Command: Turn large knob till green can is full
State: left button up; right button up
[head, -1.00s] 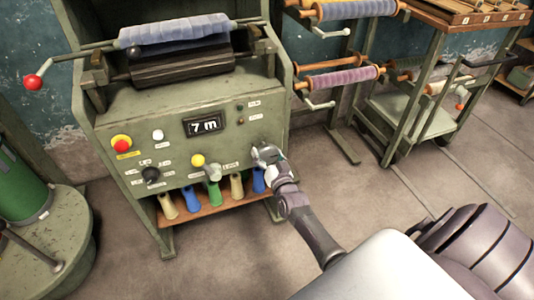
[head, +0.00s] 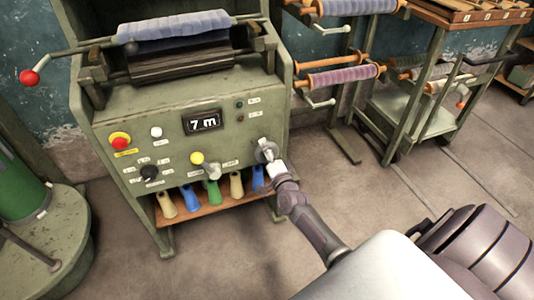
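A grey-green machine panel (head: 221,136) stands in front of me, its display (head: 202,121) reading "7 m". A round grey knob (head: 264,149) sits at the panel's right, partly hidden by my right gripper (head: 272,163). The gripper is at the knob's lower edge; whether its fingers grip it is too small to tell. A black knob (head: 149,173) is at the lower left and a grey knob or lever (head: 211,170) at the lower middle. A large green can (head: 20,188) stands at the left edge, cut off by the picture; its contents are hidden. My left gripper is not in view.
A red button (head: 120,139), a white button (head: 156,132) and a yellow button (head: 197,158) are on the panel. Coloured cones stand on a shelf (head: 190,213) below. A wheeled rack (head: 392,112) stands at the right. The floor between is clear.

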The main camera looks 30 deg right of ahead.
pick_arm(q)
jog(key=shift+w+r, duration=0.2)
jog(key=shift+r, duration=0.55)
pick_arm(e)
jog(key=shift+m, duration=0.8)
jog(key=o, duration=1)
jog(key=shift+c, duration=0.2)
jog(key=shift+s, duration=0.15)
jog(key=v, duration=1.1)
jog(key=shift+s, duration=0.4)
jog(key=shift+f, duration=0.1)
